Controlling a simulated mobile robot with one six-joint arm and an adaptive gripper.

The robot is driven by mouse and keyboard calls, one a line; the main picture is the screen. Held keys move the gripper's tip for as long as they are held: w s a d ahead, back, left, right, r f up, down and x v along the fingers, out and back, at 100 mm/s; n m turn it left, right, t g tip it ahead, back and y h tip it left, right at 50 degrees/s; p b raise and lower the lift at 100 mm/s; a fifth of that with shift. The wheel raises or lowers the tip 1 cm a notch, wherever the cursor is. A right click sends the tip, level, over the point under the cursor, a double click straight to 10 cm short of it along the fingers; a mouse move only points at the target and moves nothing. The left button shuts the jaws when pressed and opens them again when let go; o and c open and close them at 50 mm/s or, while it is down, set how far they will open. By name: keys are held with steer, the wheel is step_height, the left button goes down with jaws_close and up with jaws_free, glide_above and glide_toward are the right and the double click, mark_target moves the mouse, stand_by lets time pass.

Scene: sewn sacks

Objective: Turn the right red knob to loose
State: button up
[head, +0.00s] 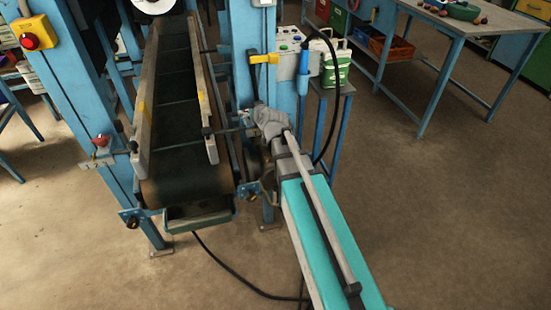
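The machine has two blue uprights with a conveyor (185,178) between them. A red knob (102,140) shows on a bracket on the left upright. No right red knob can be made out. The matching place on the right upright is covered by the end of my arm. My gripper (254,114) is at the right upright, just right of the conveyor's right side rail (206,118). Its fingers are small, dark and partly hidden by my wrist. I cannot tell whether they are open or shut, or whether they touch a knob.
A yellow box with a red button (30,41) is on the left upright. A grey control box (292,62) and a green-and-white can (336,65) are right of my gripper. A workbench (470,22) stands at the upper right. A black cable crosses the floor, which is clear at right.

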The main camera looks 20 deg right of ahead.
steer(key=shift+a+m+h, duration=0.15)
steer(key=shift+m+h, duration=2.55)
steer(key=shift+h, duration=0.5)
steer(key=shift+g, duration=0.4)
steer(key=shift+m+g+h, duration=0.75)
steer(key=shift+m+h, duration=0.65)
steer(key=shift+m+g+h, duration=0.75)
steer(key=shift+m+h, duration=0.65)
steer(key=p+v, duration=0.6)
steer(key=v, duration=0.8)
steer(key=s+d+f+n+g+y+p, duration=0.2)
steer(key=s+d+n+g+y+p, duration=0.1)
steer(key=s, duration=0.5)
steer(key=s+d+f+n+g+y+p, duration=0.2)
steer(key=s+d+n+g+y, duration=0.4)
steer(key=s, duration=0.3)
steer(key=shift+d+g+y+p, duration=0.3)
steer(key=shift+d+p, duration=0.45)
steer(key=shift+p, duration=0.15)
